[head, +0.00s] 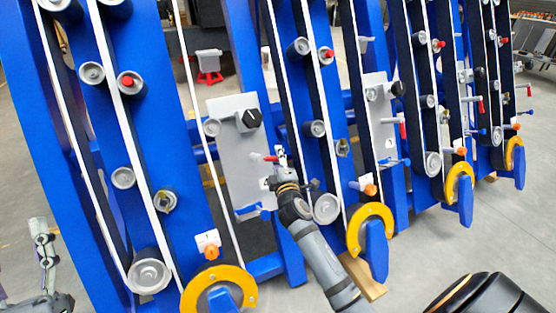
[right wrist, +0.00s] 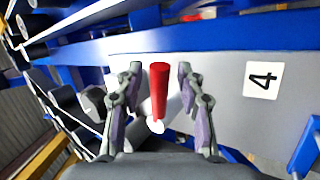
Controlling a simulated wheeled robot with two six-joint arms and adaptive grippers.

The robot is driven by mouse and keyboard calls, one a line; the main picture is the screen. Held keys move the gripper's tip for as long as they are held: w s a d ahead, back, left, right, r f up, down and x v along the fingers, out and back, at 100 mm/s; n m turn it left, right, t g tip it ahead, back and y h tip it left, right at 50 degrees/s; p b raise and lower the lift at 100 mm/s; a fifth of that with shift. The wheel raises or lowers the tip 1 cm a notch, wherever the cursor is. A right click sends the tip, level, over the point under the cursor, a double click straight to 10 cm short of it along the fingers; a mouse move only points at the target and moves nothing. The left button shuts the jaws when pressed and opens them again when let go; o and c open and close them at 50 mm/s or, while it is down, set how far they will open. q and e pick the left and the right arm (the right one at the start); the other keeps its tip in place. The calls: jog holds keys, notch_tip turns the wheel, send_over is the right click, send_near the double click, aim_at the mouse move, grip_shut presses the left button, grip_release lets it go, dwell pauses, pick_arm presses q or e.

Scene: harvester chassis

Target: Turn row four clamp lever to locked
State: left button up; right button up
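The row four clamp lever (right wrist: 159,88) has a red handle on a grey-white base and stands out from a grey plate (right wrist: 222,75). A white label (right wrist: 263,79) with a 4 is on the plate. In the head view the red lever (head: 270,158) shows beside my right gripper (head: 281,153), its red end toward the left. My right gripper (right wrist: 160,70) is open, with one finger on each side of the red handle and gaps visible on both sides. My left gripper (head: 38,226) is at the lower left, away from the panels; its fingers are too small to judge.
The same plate carries a black knob (head: 250,119) above the lever and a blue lever (head: 250,210) below it. Blue row units with grey rollers and yellow rings (head: 371,226) stand on both sides.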

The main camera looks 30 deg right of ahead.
jog(key=shift+c, duration=0.3)
grip_shut()
